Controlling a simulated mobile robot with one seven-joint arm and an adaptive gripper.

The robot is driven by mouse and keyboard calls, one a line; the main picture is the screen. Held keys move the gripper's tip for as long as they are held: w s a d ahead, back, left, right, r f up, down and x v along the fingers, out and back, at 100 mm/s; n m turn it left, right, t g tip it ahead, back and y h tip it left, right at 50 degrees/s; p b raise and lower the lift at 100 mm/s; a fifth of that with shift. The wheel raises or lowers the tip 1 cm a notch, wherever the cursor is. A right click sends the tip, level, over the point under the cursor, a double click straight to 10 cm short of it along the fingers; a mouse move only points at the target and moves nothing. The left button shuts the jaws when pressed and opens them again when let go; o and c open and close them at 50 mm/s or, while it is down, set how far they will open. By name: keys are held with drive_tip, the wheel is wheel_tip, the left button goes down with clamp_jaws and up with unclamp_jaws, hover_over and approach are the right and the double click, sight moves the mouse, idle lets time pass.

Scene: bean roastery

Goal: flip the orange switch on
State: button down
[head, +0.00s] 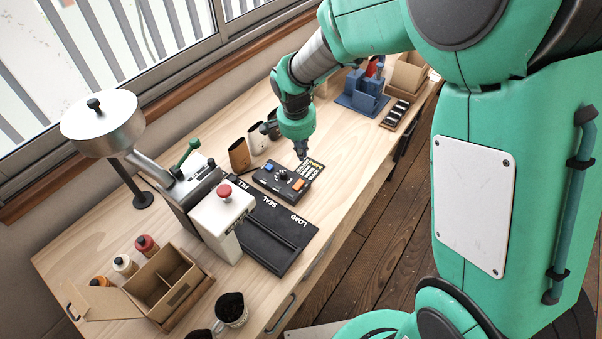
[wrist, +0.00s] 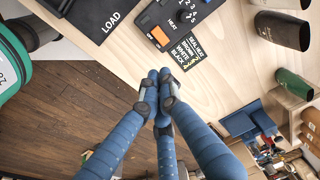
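The orange switch (head: 299,185) sits on the near right end of a black control box (head: 274,181) on the wooden bench. The box also has a blue control (head: 269,167) and a dark knob. In the wrist view the orange switch (wrist: 159,35) shows at the corner of the box, near the word HEAT. I cannot tell which way it is tilted. My gripper (head: 302,157) points down just beyond the box in the head view. In the wrist view my gripper (wrist: 159,74) has its fingertips together with nothing between them, and they appear apart from the switch.
A printed card (head: 314,168) lies beside the box. A sealing machine (head: 222,218) with a black LOAD plate (head: 272,250) stands to the left. The bench edge is close by.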

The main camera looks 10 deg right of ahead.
sight(303, 182)
drive_tip(key=shift+w+a+f, duration=0.2)
drive_tip(key=shift+f, duration=0.35)
drive_tip(key=shift+w+a+f, duration=0.15)
drive_tip(key=shift+w+f, duration=0.05)
drive_tip(key=shift+f, duration=0.3)
drive_tip(key=f, duration=0.4)
drive_tip(key=w+d+f+b, duration=0.1)
drive_tip(key=f, duration=0.4)
drive_tip(key=f+b, duration=0.1)
drive_tip(key=f, duration=0.4)
drive_tip(key=shift+w+d, duration=0.2)
